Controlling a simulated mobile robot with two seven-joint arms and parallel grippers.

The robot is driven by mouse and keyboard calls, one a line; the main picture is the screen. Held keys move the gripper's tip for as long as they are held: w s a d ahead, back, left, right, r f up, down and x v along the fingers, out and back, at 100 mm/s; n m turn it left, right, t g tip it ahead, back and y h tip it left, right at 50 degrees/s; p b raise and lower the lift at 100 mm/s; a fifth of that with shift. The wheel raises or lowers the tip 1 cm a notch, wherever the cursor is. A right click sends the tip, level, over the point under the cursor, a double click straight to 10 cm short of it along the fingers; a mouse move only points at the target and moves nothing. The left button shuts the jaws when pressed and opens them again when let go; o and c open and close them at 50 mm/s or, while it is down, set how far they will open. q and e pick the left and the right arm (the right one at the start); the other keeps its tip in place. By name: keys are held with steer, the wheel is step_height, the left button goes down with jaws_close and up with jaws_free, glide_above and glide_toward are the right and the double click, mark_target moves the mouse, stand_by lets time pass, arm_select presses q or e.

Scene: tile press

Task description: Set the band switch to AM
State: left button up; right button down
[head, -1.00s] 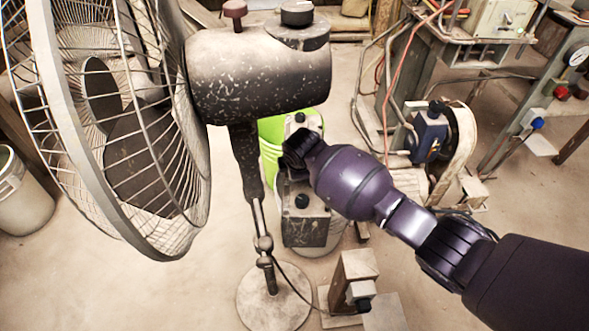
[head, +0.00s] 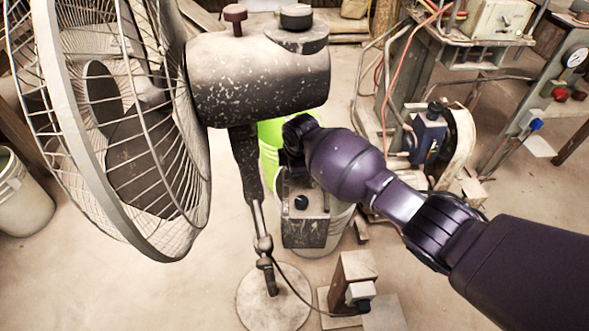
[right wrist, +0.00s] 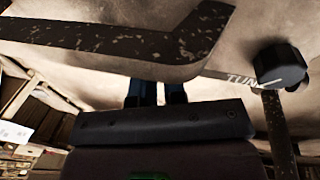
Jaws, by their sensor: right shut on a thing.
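The radio is a worn dark box (head: 305,228) with a pale top, in the middle of the head view behind the fan's pole. One dark knob (head: 301,202) shows on it. In the right wrist view a dark round knob (right wrist: 280,65) sits beside letters reading "TUN". My right gripper (head: 288,150) is at the radio's far upper part and covers it. Its two fingers (right wrist: 157,92) point at the radio face, close together, shut on a small part that I take for the band switch. The switch and its marks are hidden. My left gripper is not in view.
A large fan (head: 130,120) with a speckled motor housing (head: 258,80) stands close on the left. A green bucket (head: 270,133) and a pale bucket (head: 335,220) are by the radio. A blue-ended machine (head: 428,135) stands right. A wooden block (head: 355,270) is in front.

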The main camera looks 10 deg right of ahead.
steer(key=shift+w+f+g+b, duration=0.25)
steer(key=shift+g+b, duration=0.1)
steer(key=shift+g, duration=0.45)
steer(key=shift+w+g+b, duration=0.2)
steer(key=shift+g+b, duration=0.3)
steer(key=shift+g, duration=0.1)
steer(key=shift+w+g+b, duration=0.2)
steer(key=shift+g+b, duration=0.3)
steer(key=shift+g, duration=0.2)
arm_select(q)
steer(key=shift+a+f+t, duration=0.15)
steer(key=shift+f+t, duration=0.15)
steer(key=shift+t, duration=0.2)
arm_select(e)
steer(key=shift+y, duration=0.3)
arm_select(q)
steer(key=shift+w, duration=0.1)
arm_select(e)
steer(key=shift+w+d+r, duration=0.1)
steer(key=shift+r, duration=0.05)
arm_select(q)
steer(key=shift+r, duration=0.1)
arm_select(e)
steer(key=c, duration=1.4)
jaws_free()
steer(key=shift+c, duration=0.2)
steer(key=shift+r, duration=0.15)
